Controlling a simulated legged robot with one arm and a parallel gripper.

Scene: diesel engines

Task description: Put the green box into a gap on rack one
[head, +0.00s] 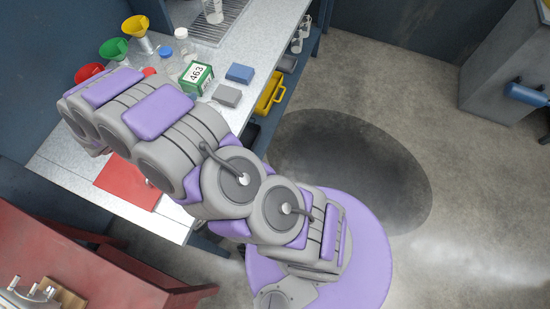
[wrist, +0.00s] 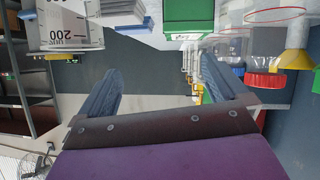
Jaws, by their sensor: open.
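The green box (head: 202,84) has a white label reading 463 and stands on the light grey workbench (head: 55,150) in the head view. It also shows at the top of the wrist view (wrist: 188,14), which looks upside down. My gripper (wrist: 158,65) is open, with two dark blue fingers spread apart and nothing between them. The green box appears beyond the fingertips, apart from them. In the head view my arm crosses the bench and hides my gripper. I cannot tell which thing is rack one; dark shelving (wrist: 22,85) shows at the left of the wrist view.
Red, green (head: 113,48) and yellow funnels and bottles (head: 170,60) stand near the box. A blue block (head: 240,73) and a grey block (head: 227,95) lie right of it. A red mat (head: 127,183) lies on the bench. Open concrete floor (head: 390,110) is at right.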

